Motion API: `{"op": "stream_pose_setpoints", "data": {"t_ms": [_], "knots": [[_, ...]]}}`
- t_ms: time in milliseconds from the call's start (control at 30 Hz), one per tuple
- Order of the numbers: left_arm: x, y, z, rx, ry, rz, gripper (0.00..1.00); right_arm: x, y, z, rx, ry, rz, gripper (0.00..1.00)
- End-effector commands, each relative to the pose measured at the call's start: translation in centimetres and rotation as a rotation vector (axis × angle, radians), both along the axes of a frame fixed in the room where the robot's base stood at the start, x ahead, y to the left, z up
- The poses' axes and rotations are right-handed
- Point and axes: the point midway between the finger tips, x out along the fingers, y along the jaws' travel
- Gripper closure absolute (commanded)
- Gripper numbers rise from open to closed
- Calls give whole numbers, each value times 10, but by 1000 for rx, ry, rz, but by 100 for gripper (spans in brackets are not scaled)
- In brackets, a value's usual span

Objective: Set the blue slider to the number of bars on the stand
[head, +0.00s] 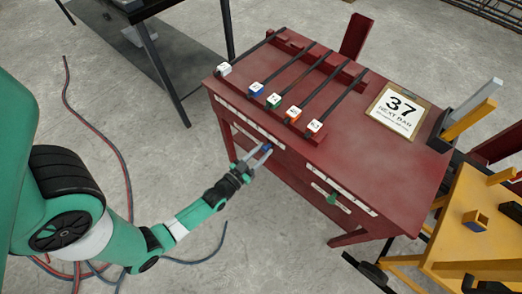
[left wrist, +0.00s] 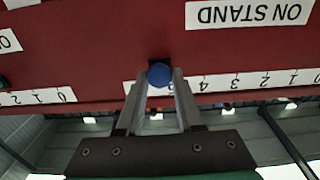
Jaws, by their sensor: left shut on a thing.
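The blue slider (head: 266,148) is a round knob on the front of the red cabinet. It also shows in the left wrist view (left wrist: 160,75), between the fingertips. My left gripper (head: 263,152) is shut on it. In the left wrist view the number scale (left wrist: 235,82) appears upside down, and the knob sits a little left of the 4. Several dark bars (head: 306,74) lie side by side across the red stand (head: 322,137) on the cabinet top, with numbered end blocks in white, blue, green and orange. My right gripper is out of view.
A green knob (head: 332,198) sits on another scale at the right. An "ON STAND" label (left wrist: 250,13) is above the blue knob's scale. A yellow table (head: 480,205) stands at the right.

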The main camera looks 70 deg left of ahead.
Motion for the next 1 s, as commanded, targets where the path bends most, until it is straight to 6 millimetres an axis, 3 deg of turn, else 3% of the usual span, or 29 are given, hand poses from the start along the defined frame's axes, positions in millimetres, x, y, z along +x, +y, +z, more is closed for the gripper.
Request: {"op": "stream_pose_setpoints", "data": {"t_ms": [167, 200, 367, 733, 1000], "knots": [[0, 0, -1, -3, 2, 0, 100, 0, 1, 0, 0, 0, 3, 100], [0, 0, -1, -3, 2, 0, 62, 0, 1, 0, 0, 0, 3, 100], [0, 0, -1, -3, 2, 0, 35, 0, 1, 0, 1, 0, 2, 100], [-6, -3, -1, -4, 3, 0, 35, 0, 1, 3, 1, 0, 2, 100], [-55, -31, 1, -6, 8, 0, 35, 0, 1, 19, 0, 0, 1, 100]]}}
